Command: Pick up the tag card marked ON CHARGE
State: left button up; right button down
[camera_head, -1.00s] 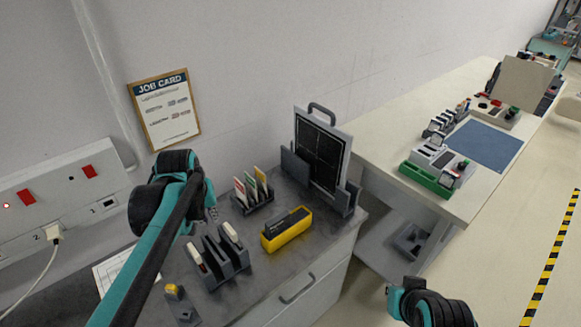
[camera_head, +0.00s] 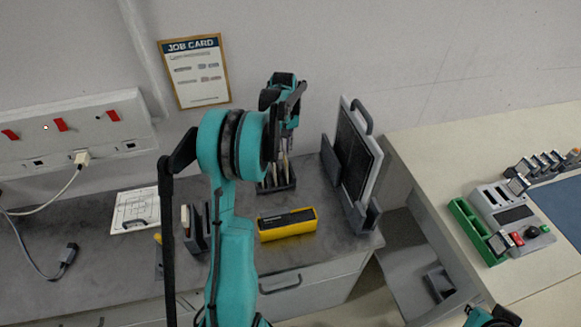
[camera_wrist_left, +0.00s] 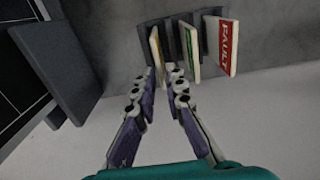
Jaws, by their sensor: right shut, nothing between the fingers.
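Three tag cards stand in a dark slotted rack (camera_head: 282,187) on the grey counter. In the left wrist view they are a yellow-edged card (camera_wrist_left: 154,45), a green-edged card (camera_wrist_left: 191,46) and a red card (camera_wrist_left: 224,42) reading FAULT. No ON CHARGE lettering is readable. My left gripper (camera_head: 283,150) is above the rack, pointing down. In the left wrist view its fingers (camera_wrist_left: 162,74) are apart, with tips near the lower end of the yellow-edged card; contact cannot be told. Only a bit of my right gripper (camera_head: 492,318) shows at the bottom edge.
A yellow box (camera_head: 287,230) stands just in front of the rack. A framed dark panel (camera_head: 356,155) in a holder stands to its right. The wall and a job card (camera_head: 196,72) are behind. A second bench (camera_head: 440,165) lies right, across a gap.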

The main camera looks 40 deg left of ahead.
aim_at(286, 157)
pick_arm(q)
notch_tip(286, 157, down, 3)
jog(key=shift+w+f+b, duration=0.1)
jog(key=shift+f+b, duration=0.05)
jog(key=shift+b, duration=0.15)
jog(key=shift+d+f, duration=0.15)
jog(key=shift+f, duration=0.4)
jog(key=f, duration=0.1)
jog(key=f+b, duration=0.1)
jog(key=f, duration=0.2)
jog(key=shift+s+d+f+b, duration=0.1)
jog(key=shift+s+d+b, duration=0.05)
jog(key=shift+s+b, duration=0.15)
grip_shut()
